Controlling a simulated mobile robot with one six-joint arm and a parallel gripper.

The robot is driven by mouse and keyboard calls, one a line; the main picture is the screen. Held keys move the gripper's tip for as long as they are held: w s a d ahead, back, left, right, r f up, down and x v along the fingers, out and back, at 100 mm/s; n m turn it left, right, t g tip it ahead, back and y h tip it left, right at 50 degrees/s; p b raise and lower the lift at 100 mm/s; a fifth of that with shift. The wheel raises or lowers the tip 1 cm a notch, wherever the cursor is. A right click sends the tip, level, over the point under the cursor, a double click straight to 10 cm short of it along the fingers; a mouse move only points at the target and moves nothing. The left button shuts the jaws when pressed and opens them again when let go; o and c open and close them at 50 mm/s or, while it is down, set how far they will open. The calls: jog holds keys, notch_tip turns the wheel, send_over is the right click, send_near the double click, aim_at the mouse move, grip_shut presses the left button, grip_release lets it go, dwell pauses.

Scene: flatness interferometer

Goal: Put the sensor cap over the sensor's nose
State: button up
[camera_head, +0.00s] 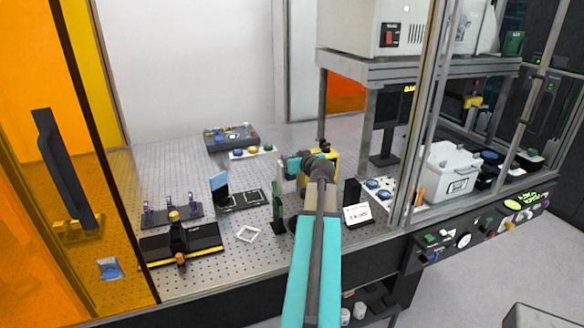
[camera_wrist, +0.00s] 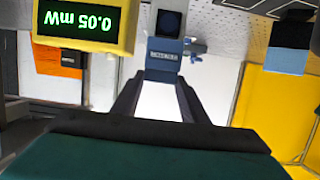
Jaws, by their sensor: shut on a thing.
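My gripper (camera_wrist: 160,82) shows in the wrist view with its two dark fingers closing on a small blue-grey piece (camera_wrist: 163,62) with a dark label, which I take to be the sensor cap. I cannot tell whether this is the sensor's nose, or whether the two touch. A small blue-grey knob (camera_wrist: 196,47) sticks out beside the piece. In the head view my arm reaches over the bench, and the fingertips and held piece are hidden.
A yellow meter (camera_wrist: 85,22) reading 0.05 mW is close by, upside down in the wrist view. The perforated bench (camera_head: 165,165) carries a black-and-yellow stage (camera_head: 180,243), purple posts (camera_head: 172,211) and a white card (camera_head: 357,214). A shelf (camera_head: 420,70) stands behind on the right.

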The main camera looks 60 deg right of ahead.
jog(key=shift+f, duration=0.25)
jog(key=shift+f, duration=0.1)
notch_tip(320, 180, down, 4)
jog(key=shift+r+p, duration=0.2)
jog(key=shift+p, duration=0.35)
jog(key=shift+f+b, duration=0.15)
jog(key=shift+b, duration=0.15)
jog(key=o, duration=1.1)
jog(key=shift+r+p, duration=0.2)
jog(key=shift+p, duration=0.1)
jog(key=shift+a, duration=0.1)
